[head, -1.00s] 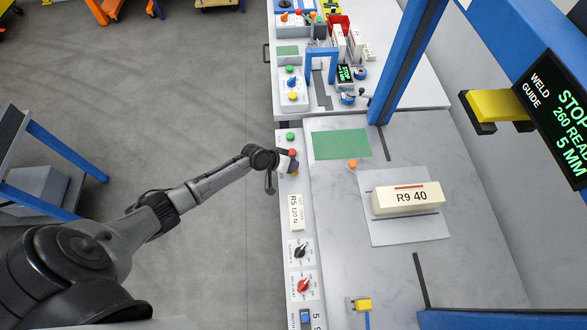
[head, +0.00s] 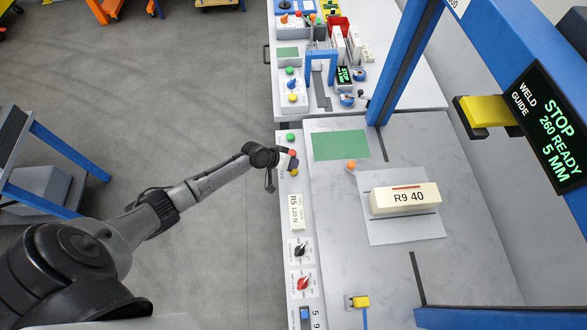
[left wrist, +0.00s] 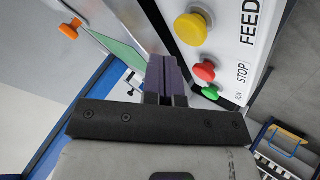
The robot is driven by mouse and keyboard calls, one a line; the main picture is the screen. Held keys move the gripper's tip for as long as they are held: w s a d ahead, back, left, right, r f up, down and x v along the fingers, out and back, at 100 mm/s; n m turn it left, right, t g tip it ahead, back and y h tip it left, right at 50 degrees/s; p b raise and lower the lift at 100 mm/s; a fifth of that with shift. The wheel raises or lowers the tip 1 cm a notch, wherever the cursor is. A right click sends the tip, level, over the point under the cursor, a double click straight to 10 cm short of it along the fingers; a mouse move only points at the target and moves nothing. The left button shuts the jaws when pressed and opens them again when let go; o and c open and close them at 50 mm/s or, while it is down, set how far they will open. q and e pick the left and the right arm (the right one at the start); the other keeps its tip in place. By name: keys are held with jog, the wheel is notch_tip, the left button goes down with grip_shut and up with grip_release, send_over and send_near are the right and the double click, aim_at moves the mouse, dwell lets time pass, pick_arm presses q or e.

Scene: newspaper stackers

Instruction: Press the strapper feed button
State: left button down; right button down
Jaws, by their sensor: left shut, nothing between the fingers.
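The yellow feed button (left wrist: 190,28) sits beside the FEED label on the white control strip (head: 296,218). It also shows in the head view (head: 294,172). The red stop button (left wrist: 204,71) and the green run button (left wrist: 210,93) are on the same strip. My left gripper (head: 293,161) is over the strip between the red and yellow buttons in the head view. In the left wrist view its purple fingers (left wrist: 167,62) are shut and empty, with a gap in the picture to the yellow button. I cannot tell their height above the strip. My right gripper is out of view.
A white block marked R9 40 (head: 404,198) lies on a grey plate right of the strip. An orange knob (head: 351,165) and a green mat (head: 341,145) are nearby. Blue frame posts (head: 404,60) rise on the right.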

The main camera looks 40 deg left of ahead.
pick_arm(q)
jog(key=shift+r+p, duration=1.85)
jog(key=shift+r, duration=0.4)
jog(key=shift+f, duration=0.1)
